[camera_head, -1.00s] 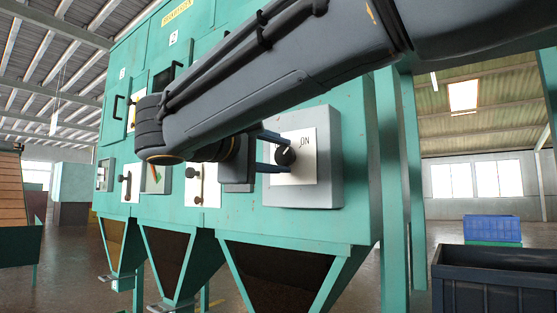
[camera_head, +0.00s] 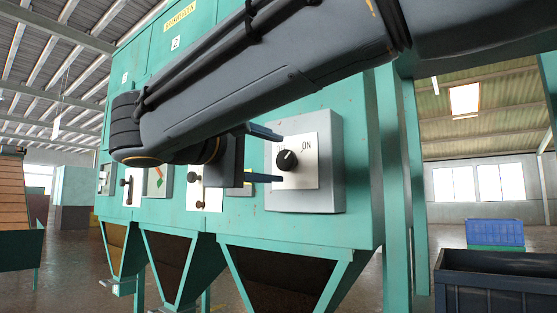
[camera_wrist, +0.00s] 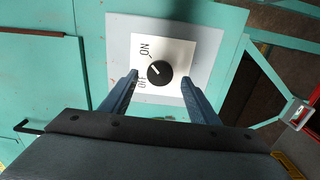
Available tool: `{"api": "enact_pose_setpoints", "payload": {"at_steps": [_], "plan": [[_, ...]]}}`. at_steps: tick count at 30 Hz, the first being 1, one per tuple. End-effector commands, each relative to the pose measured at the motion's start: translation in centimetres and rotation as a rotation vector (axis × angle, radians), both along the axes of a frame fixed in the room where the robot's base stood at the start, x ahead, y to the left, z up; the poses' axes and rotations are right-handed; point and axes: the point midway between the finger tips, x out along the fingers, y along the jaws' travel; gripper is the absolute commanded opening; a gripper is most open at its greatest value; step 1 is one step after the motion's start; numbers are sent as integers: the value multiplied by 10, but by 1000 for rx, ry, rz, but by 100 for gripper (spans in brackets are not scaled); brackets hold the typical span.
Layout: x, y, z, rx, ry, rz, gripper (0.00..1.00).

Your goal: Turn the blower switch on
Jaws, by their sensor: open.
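The blower switch is a black round knob (camera_head: 287,160) on a white plate marked ON at its upper right, set on a grey box (camera_head: 330,165). Its white pointer mark tilts up and right toward ON. The OFF label is partly hidden by a finger in the head view but shows in the wrist view. My gripper (camera_head: 283,156) is open. Its fingers lie above and below the knob in the head view, tips just short of it. In the wrist view, the knob (camera_wrist: 159,73) shows beyond and between the fingertips, with clear gaps on both sides.
The box is on a green machine (camera_head: 355,225) with hoppers below. Other handles and a second dark knob (camera_head: 193,177) sit to the left. A dark crate (camera_head: 495,280) and a blue crate (camera_head: 495,232) stand at the right.

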Motion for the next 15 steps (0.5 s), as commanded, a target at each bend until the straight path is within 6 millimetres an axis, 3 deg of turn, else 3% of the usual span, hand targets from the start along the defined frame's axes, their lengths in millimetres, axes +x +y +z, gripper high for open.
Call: {"api": "enact_pose_setpoints", "payload": {"at_steps": [7, 15], "plan": [[-29, 24, 0, 1, 0, 3, 55], [-37, 29, 0, 1, 0, 0, 55]]}}
